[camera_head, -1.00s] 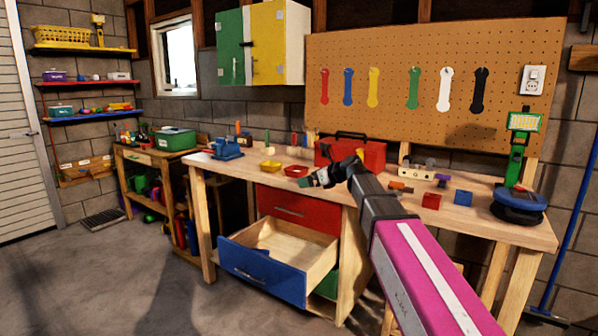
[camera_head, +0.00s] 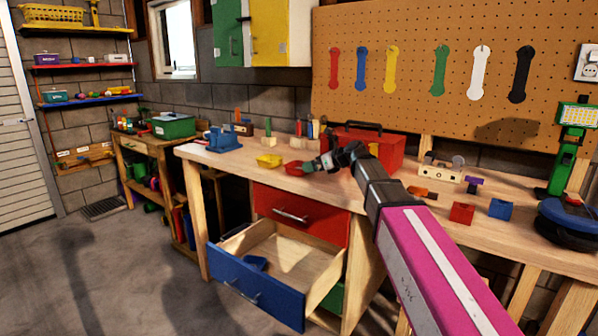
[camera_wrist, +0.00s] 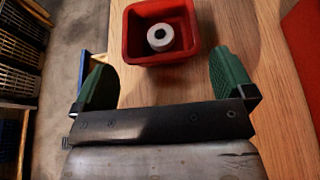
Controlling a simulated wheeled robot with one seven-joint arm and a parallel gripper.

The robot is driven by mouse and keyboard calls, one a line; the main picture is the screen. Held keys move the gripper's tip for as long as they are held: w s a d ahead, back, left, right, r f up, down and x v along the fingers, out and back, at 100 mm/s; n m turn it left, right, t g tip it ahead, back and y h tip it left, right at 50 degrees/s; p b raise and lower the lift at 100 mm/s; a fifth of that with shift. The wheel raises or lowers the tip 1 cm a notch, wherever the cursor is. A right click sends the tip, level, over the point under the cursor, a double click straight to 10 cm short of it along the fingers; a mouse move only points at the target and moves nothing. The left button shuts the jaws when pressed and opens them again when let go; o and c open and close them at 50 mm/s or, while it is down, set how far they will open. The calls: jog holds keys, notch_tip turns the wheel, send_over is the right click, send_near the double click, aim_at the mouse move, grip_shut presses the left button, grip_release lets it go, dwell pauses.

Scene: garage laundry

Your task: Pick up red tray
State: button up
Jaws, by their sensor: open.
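The red tray (camera_wrist: 197,54) is a small square dish on the wooden workbench, with a grey-white round piece (camera_wrist: 160,37) inside it. In the head view the red tray (camera_head: 294,169) sits near the bench's front edge, partly behind my gripper. My gripper (camera_wrist: 158,85) is open and empty, with its green fingers apart. In the wrist view the tray lies just beyond the fingertips, roughly centred between them. In the head view my gripper (camera_head: 310,167) is just right of the tray. I cannot tell whether it touches the tray.
A yellow tray (camera_head: 269,160) sits to the left of the red one. A red toolbox (camera_head: 385,150) stands behind my arm. The blue-fronted drawer (camera_head: 255,288) is open below the bench. Red and blue blocks (camera_head: 462,213) lie to the right.

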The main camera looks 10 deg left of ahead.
aim_at(300, 165)
jog(key=x, duration=0.7)
jog(key=shift+w+a+r, duration=0.15)
jog(key=shift+a, duration=0.15)
jog(key=shift+c, duration=0.3)
jog(key=c, duration=0.6)
